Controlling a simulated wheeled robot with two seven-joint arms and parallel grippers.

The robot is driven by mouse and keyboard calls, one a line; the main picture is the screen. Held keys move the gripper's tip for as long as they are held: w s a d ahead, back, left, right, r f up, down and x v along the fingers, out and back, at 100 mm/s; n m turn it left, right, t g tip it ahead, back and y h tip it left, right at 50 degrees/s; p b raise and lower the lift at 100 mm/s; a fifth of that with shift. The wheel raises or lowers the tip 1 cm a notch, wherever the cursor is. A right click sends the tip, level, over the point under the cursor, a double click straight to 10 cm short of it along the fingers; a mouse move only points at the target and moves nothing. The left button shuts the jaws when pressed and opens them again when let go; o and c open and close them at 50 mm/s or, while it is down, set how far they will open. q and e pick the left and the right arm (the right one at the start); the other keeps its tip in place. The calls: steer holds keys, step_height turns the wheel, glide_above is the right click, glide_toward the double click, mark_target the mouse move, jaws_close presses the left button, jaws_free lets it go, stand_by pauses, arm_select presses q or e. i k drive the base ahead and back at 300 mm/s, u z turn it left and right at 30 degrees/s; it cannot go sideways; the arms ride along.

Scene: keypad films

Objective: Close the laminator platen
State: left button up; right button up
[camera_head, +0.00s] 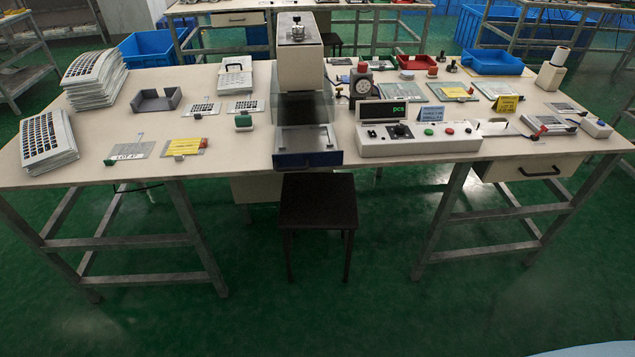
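A tall cream bench machine (299,58) stands at the middle of the table, with a metal knob on top. Below its head are a clear guard (305,108) and a flat plate in a dark blue front drawer or tray (308,159) at the table's front edge. A small white unit with a black handle (235,75) stands behind it to the left; its upper part looks tilted. I cannot tell for sure which of these carries the laminator platen, or its exact angle. Neither of my grippers is in view.
A cream control box (418,138) with buttons and a display stands right of the machine. Stacks of keypad sheets (47,140) lie at the left, with a grey tray (156,101) nearby. A black stool (318,204) stands in front of the table (225,165).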

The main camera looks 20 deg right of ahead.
mark_target(296, 148)
steer(key=z, duration=0.7)
steer(key=i, duration=1.15)
steer(key=u, duration=1.5)
steer(key=k, duration=1)
steer(key=z, duration=1.3)
steer(key=i, duration=0.5)
steer(key=u, duration=0.05)
